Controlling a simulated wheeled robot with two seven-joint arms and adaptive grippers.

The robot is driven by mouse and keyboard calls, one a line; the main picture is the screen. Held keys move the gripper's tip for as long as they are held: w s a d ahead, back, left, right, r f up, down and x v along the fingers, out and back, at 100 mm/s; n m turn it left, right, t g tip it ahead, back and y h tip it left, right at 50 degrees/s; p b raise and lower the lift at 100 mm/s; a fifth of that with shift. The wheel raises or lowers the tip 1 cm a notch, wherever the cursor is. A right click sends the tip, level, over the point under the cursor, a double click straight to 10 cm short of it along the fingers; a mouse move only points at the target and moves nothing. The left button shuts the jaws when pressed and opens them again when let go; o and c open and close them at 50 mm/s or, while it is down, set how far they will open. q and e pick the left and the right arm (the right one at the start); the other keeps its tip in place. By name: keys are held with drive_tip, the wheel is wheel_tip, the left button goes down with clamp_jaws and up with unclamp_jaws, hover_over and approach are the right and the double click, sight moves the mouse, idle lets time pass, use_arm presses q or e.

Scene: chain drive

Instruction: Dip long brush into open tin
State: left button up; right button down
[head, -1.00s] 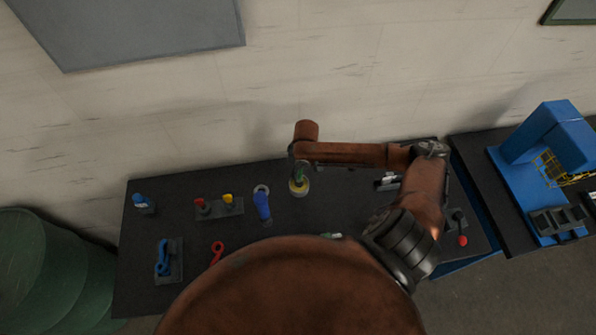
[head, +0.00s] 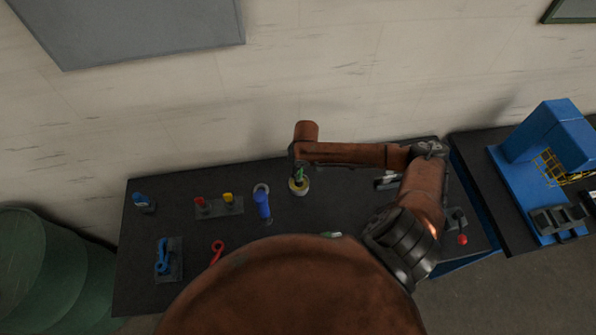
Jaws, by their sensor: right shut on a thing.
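The open tin (head: 299,188) stands near the back edge of the dark bench, with something yellow inside its pale rim. My right gripper (head: 297,167) points down above the tin, shut on the green long brush (head: 300,175). The brush's lower end overlaps the tin's mouth in the head view. I cannot tell how deep the tip is, and my gripper hides the brush's upper part. My left gripper is not in view.
Left of the tin stand a blue item (head: 262,204), a holder with red and yellow pieces (head: 218,208) and a blue-capped bottle (head: 144,203). Red (head: 217,250) and blue (head: 162,259) tools lie nearer. A blue machine (head: 550,145) stands right. My arm hides the bench's front middle.

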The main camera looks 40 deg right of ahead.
drive_tip(key=shift+s+f+p, duration=0.1)
drive_tip(key=shift+f+p, duration=0.05)
drive_tip(key=shift+p, duration=0.35)
idle(1.8)
wheel_tip(320, 180, up, 3)
drive_tip(key=p, duration=0.3)
drive_tip(key=shift+f, duration=0.1)
wheel_tip(320, 180, up, 2)
drive_tip(key=p, duration=0.2)
drive_tip(key=shift+r+p, duration=0.25)
drive_tip(key=shift+p, duration=0.05)
drive_tip(key=shift+r, duration=0.95)
drive_tip(key=shift+b, duration=0.3)
